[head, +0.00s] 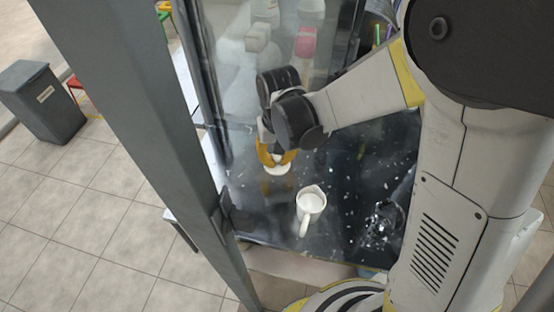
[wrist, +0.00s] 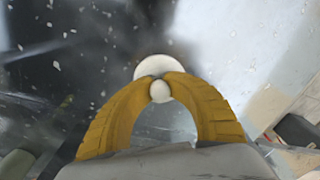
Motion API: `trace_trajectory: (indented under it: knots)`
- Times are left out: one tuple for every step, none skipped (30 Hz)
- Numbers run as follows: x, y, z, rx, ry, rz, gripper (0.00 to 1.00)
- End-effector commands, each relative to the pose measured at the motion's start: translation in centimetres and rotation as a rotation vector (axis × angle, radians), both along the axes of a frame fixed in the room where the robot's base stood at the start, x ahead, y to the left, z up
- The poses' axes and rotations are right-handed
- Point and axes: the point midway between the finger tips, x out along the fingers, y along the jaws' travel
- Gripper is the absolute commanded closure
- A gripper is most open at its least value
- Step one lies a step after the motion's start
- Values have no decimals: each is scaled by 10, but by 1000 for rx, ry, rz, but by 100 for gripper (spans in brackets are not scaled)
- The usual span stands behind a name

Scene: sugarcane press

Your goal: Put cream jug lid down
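My gripper (head: 275,158) has yellow fingers, pointed down over the dark counter. In the wrist view, the fingertips (wrist: 160,80) are closed around the round white knob of the cream jug lid (wrist: 168,64). The lid's white disc shows just beyond the fingertips, and below them in the head view (head: 281,169). I cannot tell whether the lid touches the counter. The white cream jug (head: 311,204) stands upright and uncovered on the counter, to the right of and nearer than the lid, with its handle toward the front. The jug is not visible in the wrist view.
The dark, speckled counter (head: 255,218) has bare room left of the jug. A clear glass-like object (head: 383,226) stands to the jug's right. A grey post (head: 140,120) rises at the counter's left. A pink item (head: 305,42) is at the back. A grey bin (head: 42,103) stands on the floor.

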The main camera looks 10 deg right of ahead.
Motion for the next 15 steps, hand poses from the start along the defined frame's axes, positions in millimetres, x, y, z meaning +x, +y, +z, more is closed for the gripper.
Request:
trace_trajectory:
  knots:
    - [0,0,0,0,0,0,67]
    - [0,0,0,0,0,0,66]
    - [0,0,0,0,0,0,64]
    - [0,0,0,0,0,0,64]
    - [0,0,0,0,0,0,64]
    - [0,0,0,0,0,0,64]
    - [0,0,0,0,0,0,64]
    - [0,0,-1,0,0,0,64]
    - [0,0,-1,0,0,0,64]
    - [0,0,-1,0,0,0,64]
    - [0,0,0,0,0,0,64]
    - [0,0,1,0,0,0,64]
    - [0,0,2,0,0,0,64]
    - [0,0,4,0,0,0,64]
    - [0,0,8,0,0,0,64]
